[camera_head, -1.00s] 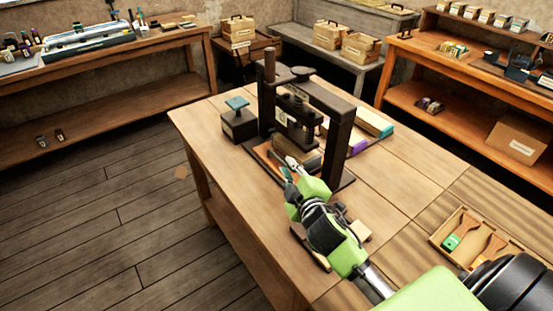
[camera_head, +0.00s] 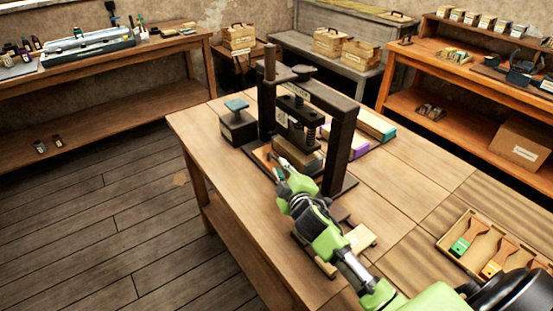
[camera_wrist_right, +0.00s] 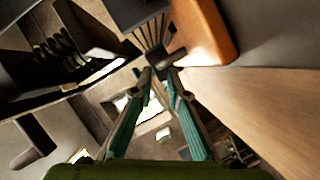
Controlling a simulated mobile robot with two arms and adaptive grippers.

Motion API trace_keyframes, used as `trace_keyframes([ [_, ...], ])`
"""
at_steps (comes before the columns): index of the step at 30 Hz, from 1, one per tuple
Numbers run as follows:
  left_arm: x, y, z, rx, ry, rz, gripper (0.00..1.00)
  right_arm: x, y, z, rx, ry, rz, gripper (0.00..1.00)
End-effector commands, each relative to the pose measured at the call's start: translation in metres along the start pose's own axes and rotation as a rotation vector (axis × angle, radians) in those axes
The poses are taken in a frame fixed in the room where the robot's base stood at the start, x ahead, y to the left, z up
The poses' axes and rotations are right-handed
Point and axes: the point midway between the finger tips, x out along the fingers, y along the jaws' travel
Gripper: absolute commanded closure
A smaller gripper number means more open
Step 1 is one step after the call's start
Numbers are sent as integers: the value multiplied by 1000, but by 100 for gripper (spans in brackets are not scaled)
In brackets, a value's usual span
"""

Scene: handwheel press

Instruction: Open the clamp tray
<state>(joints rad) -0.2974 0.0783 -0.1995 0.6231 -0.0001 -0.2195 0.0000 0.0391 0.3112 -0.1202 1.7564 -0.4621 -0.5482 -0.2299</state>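The dark press (camera_head: 341,140) stands on the wooden table, with its screw and plate in the middle of the frame. Low at its base is an orange-brown piece (camera_head: 259,158), which may be the clamp tray; it seems to show in the wrist view (camera_wrist_right: 205,35) too. My right gripper (camera_head: 281,166) reaches into the press's front. In the wrist view its teal-sided fingers (camera_wrist_right: 160,75) are apart, with a small dark knob (camera_wrist_right: 168,58) just at or beyond the tips. I cannot tell whether they touch it. My left gripper is not in view.
A dark block with a teal top (camera_head: 237,120) stands left of the press. Coloured books or boxes (camera_head: 375,125) lie behind it. Wooden pieces (camera_head: 358,240) lie beside my right arm. A tray (camera_head: 448,225) with green- and orange-ended tools is at the right.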

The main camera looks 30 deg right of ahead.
Motion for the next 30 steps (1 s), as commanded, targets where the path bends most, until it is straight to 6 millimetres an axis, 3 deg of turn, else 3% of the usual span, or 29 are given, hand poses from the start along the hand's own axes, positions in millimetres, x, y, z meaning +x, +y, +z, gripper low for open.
trace_keyframes([
  [6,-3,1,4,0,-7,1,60,35,1,-1,2,-1,1,85],
  [12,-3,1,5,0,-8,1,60,55,1,-1,1,0,1,85],
  [26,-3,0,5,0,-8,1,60,64,0,0,1,0,0,85],
  [28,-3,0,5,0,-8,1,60,64,0,0,1,0,0,100],
  [30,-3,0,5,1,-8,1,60,63,0,0,1,0,0,100],
])
